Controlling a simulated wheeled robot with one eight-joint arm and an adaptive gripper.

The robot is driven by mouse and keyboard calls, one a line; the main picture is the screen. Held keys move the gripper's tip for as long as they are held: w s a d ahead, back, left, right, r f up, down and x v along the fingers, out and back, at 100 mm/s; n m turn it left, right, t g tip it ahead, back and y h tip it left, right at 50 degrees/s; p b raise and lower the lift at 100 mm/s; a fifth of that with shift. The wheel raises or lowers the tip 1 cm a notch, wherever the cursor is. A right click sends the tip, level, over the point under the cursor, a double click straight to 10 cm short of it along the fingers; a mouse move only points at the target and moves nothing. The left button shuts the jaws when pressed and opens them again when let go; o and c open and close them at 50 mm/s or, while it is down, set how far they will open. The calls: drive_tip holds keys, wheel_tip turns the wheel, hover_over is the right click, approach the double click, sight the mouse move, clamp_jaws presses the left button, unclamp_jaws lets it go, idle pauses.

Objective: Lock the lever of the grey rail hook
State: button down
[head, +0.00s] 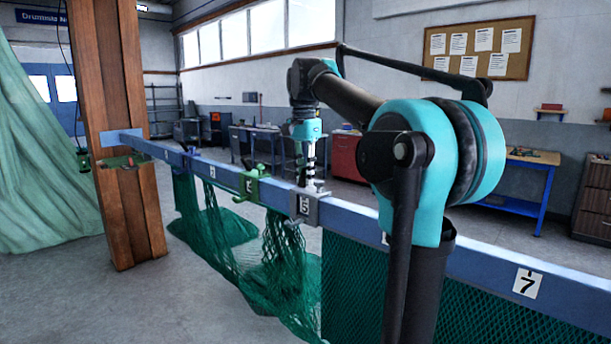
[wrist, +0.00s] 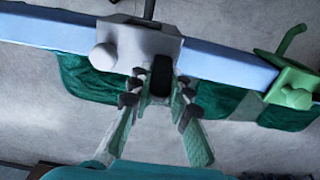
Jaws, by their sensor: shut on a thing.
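The grey rail hook (head: 305,207) sits on the blue rail in the head view, with a small white label on its front. In the wrist view the grey hook (wrist: 140,45) wraps the rail and has a round knob at its left. Its dark lever (wrist: 161,72) sticks out from the hook's near side. My gripper (wrist: 160,92) is shut on this lever, one finger on each side. In the head view my gripper (head: 309,172) points down onto the top of the hook. My fingers partly cover the lever, so its exact angle is hard to tell.
The blue rail (head: 470,270) runs from a wooden post (head: 120,130) toward the lower right, with a 7 label. A green hook (head: 254,188) sits left of the grey one; it shows at right in the wrist view (wrist: 293,90). Green netting (head: 290,260) hangs below.

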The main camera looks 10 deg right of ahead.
sight(302, 179)
drive_tip(key=t+h, duration=0.1)
drive_tip(key=h, duration=0.1)
drive_tip(key=s+a+t+h, duration=0.1)
drive_tip(key=t+h, duration=0.1)
drive_tip(key=shift+a+r, duration=0.15)
drive_tip(key=shift+a, duration=0.05)
drive_tip(key=t+h, duration=0.2)
drive_tip(key=h, duration=0.1)
drive_tip(key=a+t+h, duration=0.1)
drive_tip(key=shift+s, duration=0.35)
drive_tip(key=shift+t+h, duration=0.3)
drive_tip(key=shift+h, duration=0.1)
drive_tip(key=shift+f, duration=0.2)
drive_tip(key=c, duration=1.4)
unclamp_jaws()
drive_tip(key=v, duration=1.2)
